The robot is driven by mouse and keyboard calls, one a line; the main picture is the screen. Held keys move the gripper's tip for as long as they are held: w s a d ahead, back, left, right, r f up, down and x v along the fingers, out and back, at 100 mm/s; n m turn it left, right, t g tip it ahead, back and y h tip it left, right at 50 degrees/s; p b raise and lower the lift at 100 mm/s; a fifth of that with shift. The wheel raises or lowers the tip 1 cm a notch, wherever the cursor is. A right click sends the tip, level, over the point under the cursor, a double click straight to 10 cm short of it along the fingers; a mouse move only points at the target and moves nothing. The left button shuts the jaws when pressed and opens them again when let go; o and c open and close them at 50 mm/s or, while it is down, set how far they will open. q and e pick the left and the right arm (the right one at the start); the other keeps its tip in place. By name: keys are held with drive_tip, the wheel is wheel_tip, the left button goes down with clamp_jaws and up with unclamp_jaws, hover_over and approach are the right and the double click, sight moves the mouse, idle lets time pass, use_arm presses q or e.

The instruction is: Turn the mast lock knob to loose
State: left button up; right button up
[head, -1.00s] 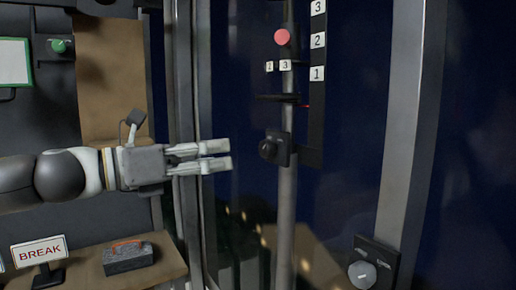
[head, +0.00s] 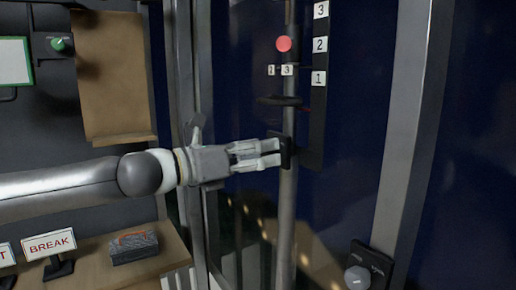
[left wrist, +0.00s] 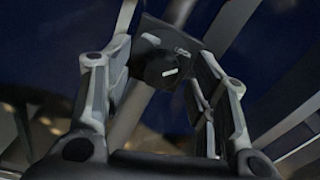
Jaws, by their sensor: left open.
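The mast lock knob (left wrist: 157,70) is a dark round knob with a white pointer line, on a black plate (left wrist: 150,31) with small white lettering too blurred to read. In the head view the plate (head: 288,153) is fixed to the grey mast (head: 288,205), and my fingers hide the knob. My left gripper (head: 278,152) points right, its fingertips close to the plate. In the left wrist view it is open, with one finger on each side of the knob. A gap shows between the knob and each finger. My right gripper is not in view.
A red disc (head: 284,44) and a numbered black strip (head: 320,45) are higher at the mast. A grey knob (head: 357,278) is at lower right. A metal upright (head: 410,130) stands right. A shelf holds a BREAK sign (head: 50,244) and a dark block (head: 133,247).

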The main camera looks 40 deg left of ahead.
use_arm(q)
drive_tip(key=c, duration=1)
drive_tip(key=shift+n, duration=0.4)
drive_tip(key=shift+f+n+p, duration=0.1)
drive_tip(key=shift+n+p, duration=0.75)
drive_tip(key=shift+n, duration=7.65)
